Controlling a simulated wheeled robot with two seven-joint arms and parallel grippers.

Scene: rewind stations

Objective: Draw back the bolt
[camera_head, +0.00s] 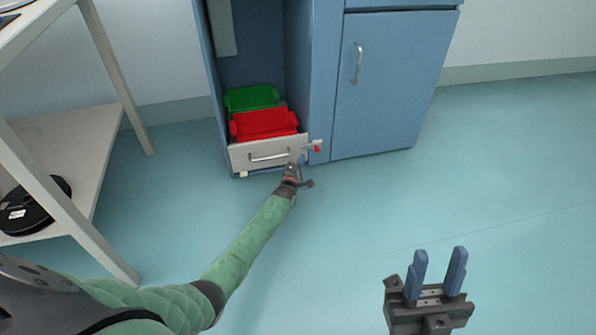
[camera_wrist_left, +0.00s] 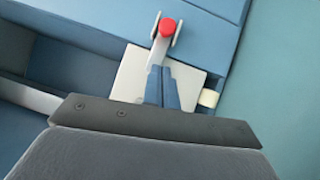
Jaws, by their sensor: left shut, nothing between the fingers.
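The bolt's red knob (camera_head: 317,149) sits at the right end of a pale drawer front (camera_head: 240,158), low on a blue cabinet. In the left wrist view the red knob (camera_wrist_left: 167,27) sits on a pale metal bracket, just beyond my fingertips. My left gripper (camera_head: 297,165) is beside the drawer's right corner, just below the knob. In the wrist view its blue fingers (camera_wrist_left: 162,72) are together with nothing between them, pointing toward the knob. Whether they touch the bracket cannot be told. My right gripper (camera_head: 438,265) is open and empty over the floor, at the lower right.
A red bin (camera_head: 264,124) and a green bin (camera_head: 251,98) are in the drawer area. The blue cabinet door (camera_head: 385,95) to the right is closed. A white shelf unit (camera_head: 72,150) with a black round object (camera_head: 30,208) stands at left. Floor at right is clear.

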